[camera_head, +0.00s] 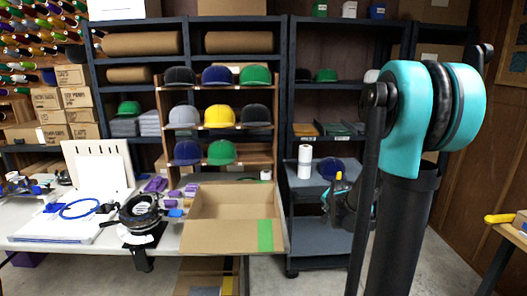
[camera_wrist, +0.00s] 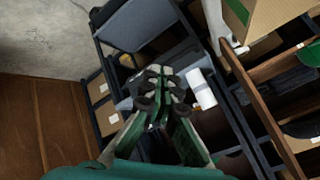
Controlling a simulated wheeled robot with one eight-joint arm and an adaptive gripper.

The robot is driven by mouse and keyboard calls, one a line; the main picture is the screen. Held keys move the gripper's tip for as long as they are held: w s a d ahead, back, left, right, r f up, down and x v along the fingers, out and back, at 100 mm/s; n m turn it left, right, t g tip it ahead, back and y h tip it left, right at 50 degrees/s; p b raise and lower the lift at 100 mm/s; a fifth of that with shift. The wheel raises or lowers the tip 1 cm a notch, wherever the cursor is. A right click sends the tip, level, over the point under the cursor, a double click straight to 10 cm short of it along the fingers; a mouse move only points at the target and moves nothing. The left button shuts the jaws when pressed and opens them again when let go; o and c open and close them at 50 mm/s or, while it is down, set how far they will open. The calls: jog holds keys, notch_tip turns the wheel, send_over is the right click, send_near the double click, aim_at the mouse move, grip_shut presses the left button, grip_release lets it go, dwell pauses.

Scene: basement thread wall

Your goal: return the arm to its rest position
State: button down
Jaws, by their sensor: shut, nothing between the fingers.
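My arm, with a large teal joint (camera_head: 405,120) and dark links, stands raised at the right of the head view. My gripper (camera_wrist: 160,75) shows in the middle of the wrist view, with its green-grey fingers together and nothing between them. In the head view my gripper (camera_head: 338,192) is small and partly hidden behind a dark arm link, in front of the shelf with the dark blue cap (camera_head: 331,167). I cannot tell how far it is from the shelf.
An open cardboard box (camera_head: 215,241) sits on the white table (camera_head: 60,226) at left, beside a cap-press-like black device (camera_head: 139,212). Caps fill a wooden rack (camera_head: 163,130). A white roll (camera_head: 305,161) stands on the grey shelf unit; it also shows in the wrist view (camera_wrist: 201,89). Bare floor lies right of the shelves.

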jog(key=s+a+f+n+g, duration=0.1)
jog(key=s+a+f+n, duration=0.1)
jog(key=s, duration=0.7)
jog(key=s+a+f+n+g, duration=0.2)
jog(key=s+n, duration=0.2)
jog(key=s, duration=0.6)
jog(key=s+a+f+n+g, duration=0.1)
jog(key=s+f+n+g, duration=0.1)
jog(key=s, duration=0.7)
jog(key=shift+s+a+f+n, duration=0.25)
jog(key=shift+a+n, duration=0.15)
jog(key=shift+n, duration=0.4)
jog(key=shift+w, duration=0.15)
